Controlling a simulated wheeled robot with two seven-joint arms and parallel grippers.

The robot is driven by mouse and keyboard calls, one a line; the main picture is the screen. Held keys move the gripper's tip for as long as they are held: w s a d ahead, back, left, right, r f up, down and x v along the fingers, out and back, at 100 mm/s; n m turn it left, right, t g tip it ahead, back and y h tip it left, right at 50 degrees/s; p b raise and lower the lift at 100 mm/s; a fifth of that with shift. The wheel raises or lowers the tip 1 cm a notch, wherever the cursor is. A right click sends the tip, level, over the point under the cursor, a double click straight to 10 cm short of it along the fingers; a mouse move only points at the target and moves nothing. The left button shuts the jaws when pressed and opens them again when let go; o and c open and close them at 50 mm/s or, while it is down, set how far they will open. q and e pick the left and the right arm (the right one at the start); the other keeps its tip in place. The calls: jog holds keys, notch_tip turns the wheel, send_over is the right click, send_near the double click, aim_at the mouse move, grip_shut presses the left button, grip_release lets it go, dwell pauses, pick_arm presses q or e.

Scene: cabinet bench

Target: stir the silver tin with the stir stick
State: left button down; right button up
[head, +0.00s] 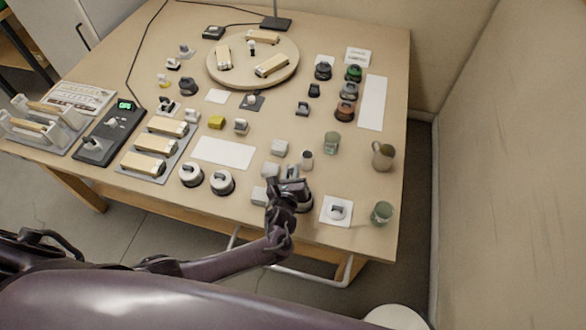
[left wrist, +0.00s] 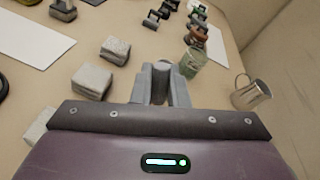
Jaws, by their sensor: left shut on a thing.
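My left gripper (head: 290,186) is over the front of the bench, right of the pale blocks. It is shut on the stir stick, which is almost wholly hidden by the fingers. In the left wrist view the fingers (left wrist: 160,86) are close together. A small silver tin (head: 307,160) stands upright just beyond the gripper in the head view. In the left wrist view the fingers largely cover that spot. I cannot tell whether the stick touches the tin. My right gripper is not in view.
Pale blocks (head: 280,148) stand left of the tin. A green cup (head: 331,143) and a tan metal mug (head: 383,156) stand to its right. A dark round object (head: 305,203) is partly hidden beside my gripper. Another green cup (head: 382,212) stands near the front right edge.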

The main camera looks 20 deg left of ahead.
pick_arm(q)
jog(key=shift+w, duration=0.1)
notch_tip(320, 180, up, 6)
jog(key=w+a+p, duration=0.1)
jog(key=a+p, duration=0.1)
jog(key=p, duration=0.3)
jog(key=shift+a+r, duration=0.15)
jog(key=shift+a, duration=0.05)
jog(key=shift+w, duration=0.1)
dwell(0.9)
